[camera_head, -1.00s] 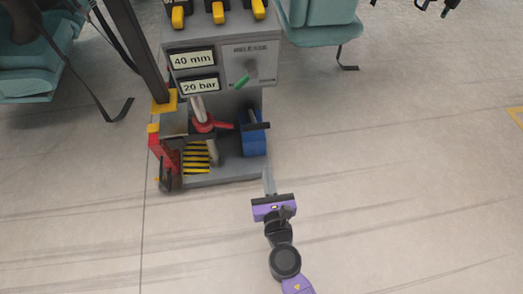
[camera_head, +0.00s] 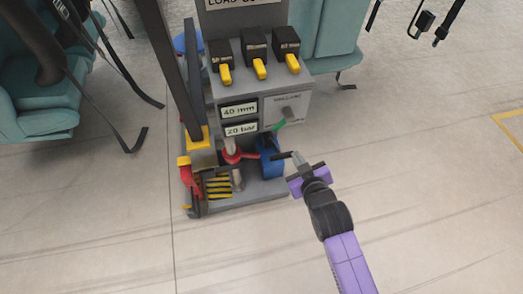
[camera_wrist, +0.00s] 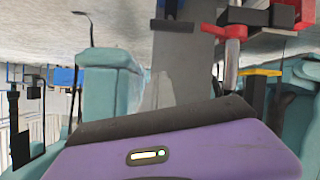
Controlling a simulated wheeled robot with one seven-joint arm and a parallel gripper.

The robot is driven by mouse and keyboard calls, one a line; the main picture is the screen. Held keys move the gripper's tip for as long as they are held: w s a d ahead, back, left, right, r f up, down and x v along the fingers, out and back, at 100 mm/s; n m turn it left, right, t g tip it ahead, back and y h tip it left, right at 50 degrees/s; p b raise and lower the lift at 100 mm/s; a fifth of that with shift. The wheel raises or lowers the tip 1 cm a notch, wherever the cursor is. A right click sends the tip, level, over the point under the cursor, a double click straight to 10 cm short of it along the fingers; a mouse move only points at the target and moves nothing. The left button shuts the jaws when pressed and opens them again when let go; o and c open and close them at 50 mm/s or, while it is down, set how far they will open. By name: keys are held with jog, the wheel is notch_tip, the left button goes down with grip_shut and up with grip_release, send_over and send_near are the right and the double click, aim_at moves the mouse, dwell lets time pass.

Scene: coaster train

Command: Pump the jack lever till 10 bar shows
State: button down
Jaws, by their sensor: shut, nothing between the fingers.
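The grey machine (camera_head: 262,90) has two readouts: the upper one (camera_head: 239,109) shows 40 mm, the lower one (camera_head: 241,129) shows 20 bar. Low on its right side is a blue block (camera_head: 271,163) with a black bar-shaped handle (camera_head: 281,155), likely the jack lever. A red part (camera_head: 234,154) sits on a silver column to its left. My gripper (camera_head: 298,158) is shut and empty, its tip close to the right end of the black handle. In the wrist view the black handle (camera_wrist: 172,26) shows near the finger tips; I cannot tell whether they touch.
Several yellow-handled black switches (camera_head: 259,67) are higher up. Teal seats (camera_head: 334,35) with hanging straps flank the machine. The floor (camera_head: 430,180) to the right is clear.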

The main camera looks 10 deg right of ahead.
jog(key=a+m, duration=0.1)
jog(key=m, duration=0.1)
jog(key=m+b, duration=0.1)
jog(key=b, duration=0.3)
send_over(282, 155)
jog(key=shift+y, duration=0.3)
jog(key=f, duration=0.5)
jog(key=shift+s+a+f, duration=0.1)
jog(key=shift+s+f, duration=0.05)
jog(key=shift+s, duration=0.15)
notch_tip(282, 155, down, 2)
jog(key=shift+s+f+b, duration=0.15)
jog(key=shift+f+b, duration=0.05)
jog(key=shift+b, duration=0.45)
jog(key=shift+s+f+b, duration=0.2)
jog(key=shift+f+b, duration=0.1)
jog(key=shift+f, duration=0.4)
jog(key=shift+s+f, duration=0.35)
jog(key=shift+f, duration=0.4)
